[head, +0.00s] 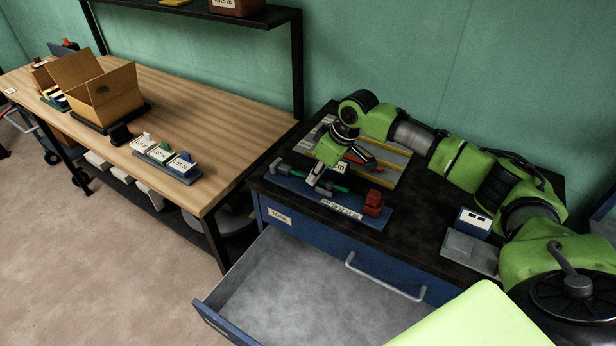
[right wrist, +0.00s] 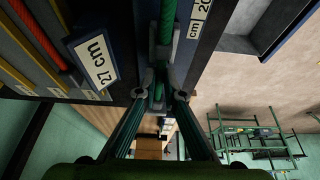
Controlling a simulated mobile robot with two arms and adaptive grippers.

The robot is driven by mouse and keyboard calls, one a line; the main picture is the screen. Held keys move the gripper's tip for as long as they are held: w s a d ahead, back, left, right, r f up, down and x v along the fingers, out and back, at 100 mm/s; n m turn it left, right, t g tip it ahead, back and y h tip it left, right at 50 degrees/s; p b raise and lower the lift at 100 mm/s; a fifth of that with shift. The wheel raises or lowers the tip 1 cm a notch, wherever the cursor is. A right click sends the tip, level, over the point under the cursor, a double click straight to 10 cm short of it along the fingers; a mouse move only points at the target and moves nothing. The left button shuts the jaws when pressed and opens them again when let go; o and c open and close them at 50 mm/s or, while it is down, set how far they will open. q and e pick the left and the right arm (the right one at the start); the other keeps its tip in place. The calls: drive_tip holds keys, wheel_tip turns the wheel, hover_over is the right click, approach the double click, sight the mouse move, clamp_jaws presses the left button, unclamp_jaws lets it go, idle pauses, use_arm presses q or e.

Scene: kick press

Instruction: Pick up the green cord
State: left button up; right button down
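The green cord (head: 338,188) lies along a blue measuring board (head: 296,193) on the dark top of a drawer cabinet, between a grey part at its left and a red block (head: 373,203). My right gripper (head: 316,182) reaches down onto the cord left of its middle. In the right wrist view the green cord (right wrist: 166,22) runs down between the fingertips of my right gripper (right wrist: 162,82), which are close together on either side of it and appear shut on it. The cord still looks level with the board. My left gripper is not in view.
A tray with yellow strips, a red cord (right wrist: 42,38) and a "27 cm" label (right wrist: 98,64) lies behind the board. Below, a drawer (head: 285,285) stands open and empty. A wooden bench (head: 215,110) at left holds a cardboard box (head: 105,92) and small labelled bins (head: 160,154).

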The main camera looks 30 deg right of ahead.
idle(0.4)
drive_tip(key=shift+w+r+b, duration=0.1)
drive_tip(key=shift+r+b, duration=0.35)
drive_tip(key=shift+r, duration=0.05)
wheel_tip(320, 180, up, 2)
drive_tip(key=shift+a+r+b, duration=0.15)
drive_tip(key=shift+r+b, duration=0.05)
drive_tip(key=shift+b, duration=0.5)
drive_tip(key=s+a+r+b, duration=0.4)
drive_tip(key=s+a+r, duration=0.3)
drive_tip(key=s, duration=0.5)
wheel_tip(320, 180, up, 3)
drive_tip(key=shift+a+f, duration=0.2)
drive_tip(key=shift+a, duration=0.05)
drive_tip(key=shift+w+f, duration=0.1)
